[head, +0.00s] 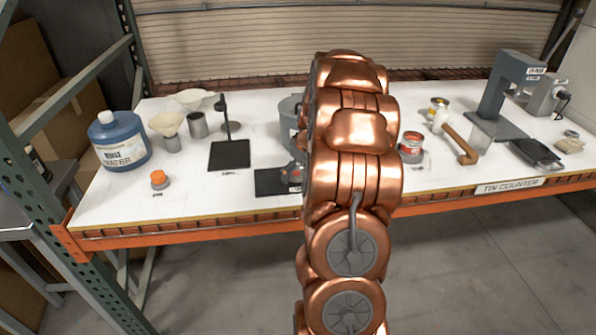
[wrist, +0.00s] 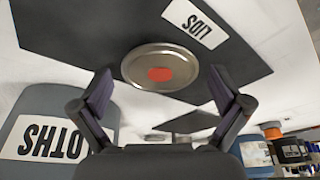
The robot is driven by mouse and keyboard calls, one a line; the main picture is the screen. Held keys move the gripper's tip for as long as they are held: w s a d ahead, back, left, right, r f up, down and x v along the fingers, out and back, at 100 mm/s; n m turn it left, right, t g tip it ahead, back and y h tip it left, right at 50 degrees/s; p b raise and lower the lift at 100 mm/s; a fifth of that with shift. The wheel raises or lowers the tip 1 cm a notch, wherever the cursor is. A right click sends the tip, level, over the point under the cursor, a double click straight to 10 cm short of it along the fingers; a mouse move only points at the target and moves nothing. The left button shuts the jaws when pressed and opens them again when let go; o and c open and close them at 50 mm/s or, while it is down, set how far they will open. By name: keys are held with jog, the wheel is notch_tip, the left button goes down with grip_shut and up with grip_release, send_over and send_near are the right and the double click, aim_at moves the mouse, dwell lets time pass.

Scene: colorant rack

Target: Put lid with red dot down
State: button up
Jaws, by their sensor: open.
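The lid with the red dot (wrist: 160,74) is a round, silvery disc. In the wrist view it lies flat on a black mat (wrist: 100,20) with a white LIDS label. My gripper (wrist: 163,90) is open, one finger on each side just short of the lid, with gaps showing between fingers and lid. In the head view my copper arm covers much of the middle of the table. The black mat also shows there in part (head: 268,186), left of the arm; the lid cannot be made out.
A grey CLOTHS bin (wrist: 50,120) stands close to the left finger in the wrist view. In the head view, a blue water jug (head: 122,142), an orange-capped item (head: 159,180) and a small black stand (head: 229,155) are at left. A red-labelled tin (head: 411,147) and a mallet (head: 459,142) are at right.

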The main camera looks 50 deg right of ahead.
jog(key=shift+r, duration=0.55)
jog(key=b+v, duration=0.3)
jog(key=v, duration=0.8)
jog(key=s+a+g+y, duration=0.1)
jog(key=s+a, duration=0.2)
jog(key=a, duration=1)
jog(key=s+a+g, duration=0.2)
jog(key=s+a, duration=0.2)
jog(key=a, duration=0.9)
jog(key=s+a+f+g, duration=0.1)
jog(key=s+a, duration=0.4)
jog(key=s, duration=0.5)
jog(key=s+a+f+g+h, duration=0.1)
jog(key=s+a+f, duration=0.3)
jog(key=s, duration=0.5)
jog(key=shift+s+a, duration=0.4)
jog(key=shift+a, duration=0.8)
jog(key=shift+f, duration=0.1)
